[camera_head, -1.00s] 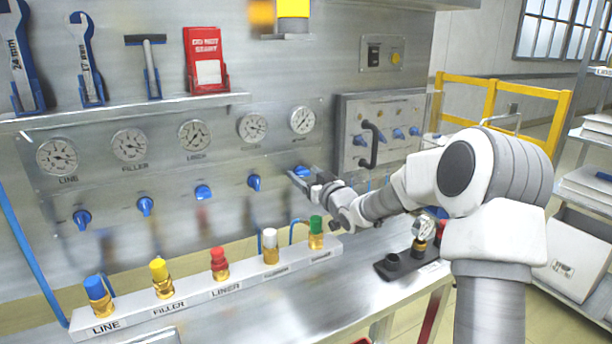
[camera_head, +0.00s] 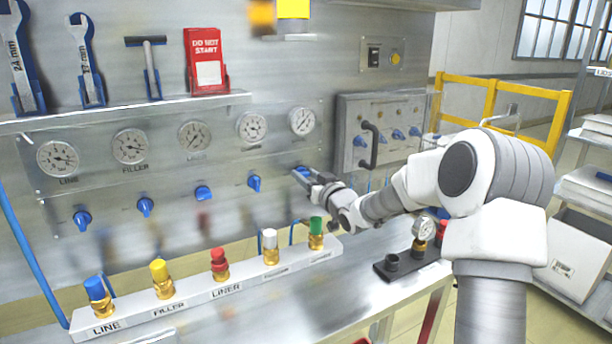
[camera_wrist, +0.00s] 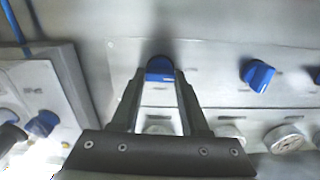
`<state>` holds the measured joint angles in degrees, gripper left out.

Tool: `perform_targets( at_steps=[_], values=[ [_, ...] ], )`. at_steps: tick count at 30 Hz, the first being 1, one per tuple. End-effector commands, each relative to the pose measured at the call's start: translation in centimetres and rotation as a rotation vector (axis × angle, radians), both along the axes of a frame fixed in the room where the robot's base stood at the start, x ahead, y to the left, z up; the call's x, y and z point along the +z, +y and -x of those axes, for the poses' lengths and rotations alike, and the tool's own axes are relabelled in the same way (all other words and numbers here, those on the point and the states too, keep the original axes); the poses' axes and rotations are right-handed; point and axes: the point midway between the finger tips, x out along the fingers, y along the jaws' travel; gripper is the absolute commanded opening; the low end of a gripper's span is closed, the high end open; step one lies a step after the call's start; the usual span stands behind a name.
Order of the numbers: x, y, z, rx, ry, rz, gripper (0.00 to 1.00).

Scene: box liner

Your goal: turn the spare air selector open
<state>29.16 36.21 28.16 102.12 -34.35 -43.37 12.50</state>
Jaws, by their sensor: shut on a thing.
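The selectors are a row of blue knobs on the steel panel under the gauges. The rightmost selector (camera_head: 301,169), below the rightmost gauge (camera_head: 302,121), is where my gripper (camera_head: 300,177) is. Its label is too small to read, so I cannot confirm it says spare. In the wrist view this blue knob (camera_wrist: 159,66) sits between my fingertips (camera_wrist: 160,76), which are shut on it. The fingers hide part of the knob in the head view, so its exact angle is hard to tell. The neighbouring selector (camera_head: 254,183) stands free to its left.
A white rail (camera_head: 215,291) with coloured-cap fittings runs along the bench below. A grey box (camera_head: 381,110) with a black handle and blue knobs stands right of my gripper. A black base (camera_head: 408,266) with a gauge fitting sits on the bench.

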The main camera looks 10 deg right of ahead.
Motion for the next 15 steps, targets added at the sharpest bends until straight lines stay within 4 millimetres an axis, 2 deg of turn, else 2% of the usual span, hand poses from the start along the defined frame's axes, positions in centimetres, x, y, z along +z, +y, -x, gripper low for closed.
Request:
perform_targets(
  at_steps=[15],
  values=[
    [0.11,-0.27,-0.06,-0.001,0.132,-0.406,0.00]
  ],
)
